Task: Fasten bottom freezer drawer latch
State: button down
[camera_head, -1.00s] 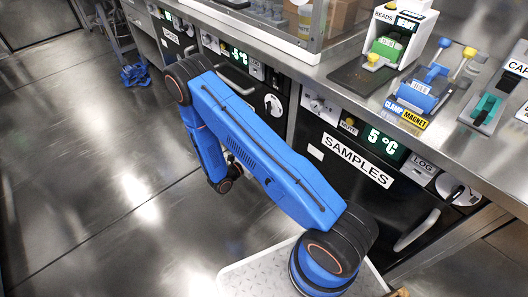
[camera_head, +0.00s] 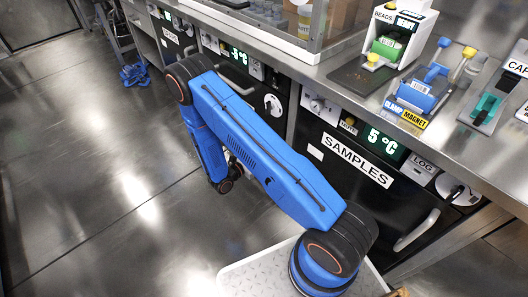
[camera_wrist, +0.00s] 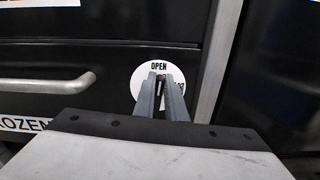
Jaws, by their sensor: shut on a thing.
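In the wrist view, a round white latch dial (camera_wrist: 139,75) marked OPEN sits at the right side of a black drawer front (camera_wrist: 90,62). Lettering at the dial's right edge is partly hidden by my fingers. My gripper (camera_wrist: 161,80) is in front of the dial with its two grey fingers close together, shut on a small dark part at the dial's middle, the latch knob. The fingers hide most of that knob. A silver bar handle (camera_wrist: 45,85) is to the left on the same drawer. In the head view my arm hides the gripper and this latch.
A metal post (camera_wrist: 217,60) stands right of the dial. In the head view, a SAMPLES drawer (camera_head: 340,190) is under the steel counter (camera_head: 300,68). The floor (camera_head: 90,180) at left is clear.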

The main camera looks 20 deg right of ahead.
jog(key=f+m, duration=0.1)
jog(key=m, duration=0.4)
jog(key=s+m, duration=0.1)
jog(key=m, duration=0.5)
jog(key=s+f+m, duration=0.1)
jog(key=m, duration=0.4)
jog(key=shift+s+d+f+m, duration=0.2)
jog(key=shift+d+f+m, duration=0.15)
jog(key=shift+m, duration=0.05)
dwell(0.3)
jog(key=c, duration=1.8)
grip_release()
jog(key=shift+a, duration=0.1)
jog(key=v, duration=1.7)
